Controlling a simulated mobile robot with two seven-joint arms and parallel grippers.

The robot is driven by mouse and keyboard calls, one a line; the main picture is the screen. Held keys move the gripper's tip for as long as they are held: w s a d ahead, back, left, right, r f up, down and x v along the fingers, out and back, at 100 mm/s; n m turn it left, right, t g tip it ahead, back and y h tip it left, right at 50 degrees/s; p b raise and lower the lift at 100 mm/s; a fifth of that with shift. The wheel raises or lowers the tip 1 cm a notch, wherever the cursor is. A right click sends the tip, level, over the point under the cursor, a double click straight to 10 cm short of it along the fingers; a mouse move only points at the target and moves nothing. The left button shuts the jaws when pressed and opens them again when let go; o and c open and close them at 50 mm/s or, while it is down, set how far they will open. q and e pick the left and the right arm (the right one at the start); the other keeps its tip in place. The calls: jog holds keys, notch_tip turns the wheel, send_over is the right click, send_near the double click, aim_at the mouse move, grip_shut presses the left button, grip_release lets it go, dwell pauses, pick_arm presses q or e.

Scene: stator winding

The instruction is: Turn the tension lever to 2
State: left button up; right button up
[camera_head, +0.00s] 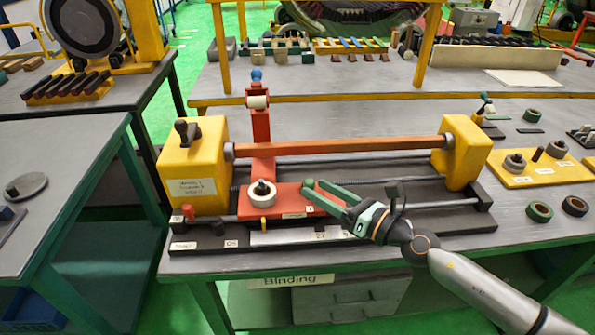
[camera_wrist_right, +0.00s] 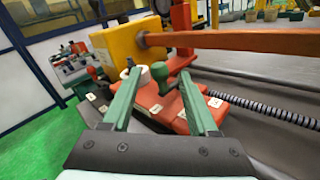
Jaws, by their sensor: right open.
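The winding machine has a red carriage (camera_head: 285,203) with small white labels, which also shows in the right wrist view (camera_wrist_right: 182,88). A lever with a green knob (camera_wrist_right: 160,72) stands on the carriage; I take it to be the tension lever. The knob also shows at the fingertips in the head view (camera_head: 309,183). My right gripper (camera_head: 316,188) reaches in from the right, open. In the wrist view its two green fingers stand on either side of the knob, apart from each other. Whether they touch it I cannot tell. The label figures are too small to read surely. My left gripper is not in view.
A white spool (camera_head: 262,195) sits on the carriage left of the lever. A red bar (camera_head: 340,146) runs above between two yellow blocks (camera_head: 464,150). A red upright post (camera_head: 261,130) stands behind the spool. A yellow plate (camera_head: 540,170) with rings lies at right.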

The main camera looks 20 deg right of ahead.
aim_at(305, 183)
jog(key=p+x, duration=0.1)
jog(key=x, duration=0.5)
jog(key=shift+w+a, duration=0.2)
jog(key=shift+w, duration=0.05)
grip_shut()
dwell(0.4)
